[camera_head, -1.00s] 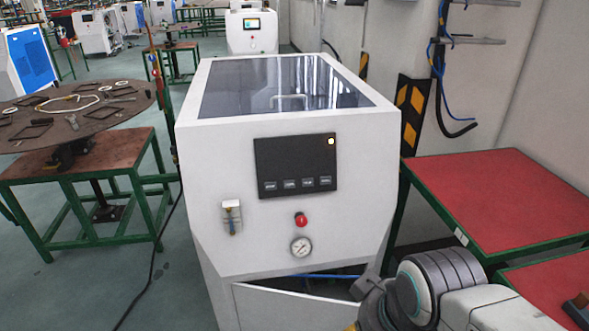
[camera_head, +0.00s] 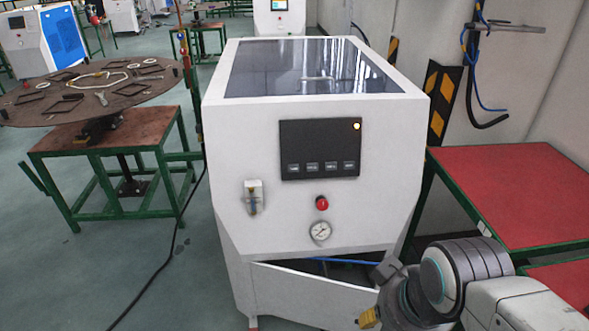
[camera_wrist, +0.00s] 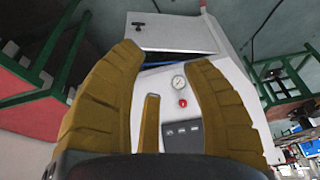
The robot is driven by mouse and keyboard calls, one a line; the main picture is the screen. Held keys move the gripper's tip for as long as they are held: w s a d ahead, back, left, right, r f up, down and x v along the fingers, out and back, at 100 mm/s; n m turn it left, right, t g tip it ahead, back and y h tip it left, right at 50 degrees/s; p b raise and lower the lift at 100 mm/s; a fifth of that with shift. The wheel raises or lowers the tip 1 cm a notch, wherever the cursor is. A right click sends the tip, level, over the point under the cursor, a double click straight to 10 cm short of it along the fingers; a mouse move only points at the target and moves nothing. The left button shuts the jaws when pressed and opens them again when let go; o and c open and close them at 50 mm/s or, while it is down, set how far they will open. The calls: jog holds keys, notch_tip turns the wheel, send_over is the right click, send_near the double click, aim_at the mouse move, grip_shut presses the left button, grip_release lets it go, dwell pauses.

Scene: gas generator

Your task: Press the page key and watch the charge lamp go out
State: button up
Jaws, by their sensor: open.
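The white gas generator (camera_head: 232,185) stands ahead of me in the head view. Its dark front panel (camera_head: 320,165) has a row of several small grey keys (camera_head: 320,168) along the bottom; their labels are too blurred to read, so I cannot tell which is the page key. The lamp is hidden in that view.
A red button (camera_head: 322,203) and a gauge (camera_head: 320,232) sit below the panel. A tilted lower door (camera_head: 300,292) stands ajar. A red-topped table (camera_head: 520,190) is close on the right, a round work table (camera_head: 60,115) on the left. A cable crosses the floor.

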jog(key=shift+c, duration=0.3)
grip_shut()
dwell(1.5)
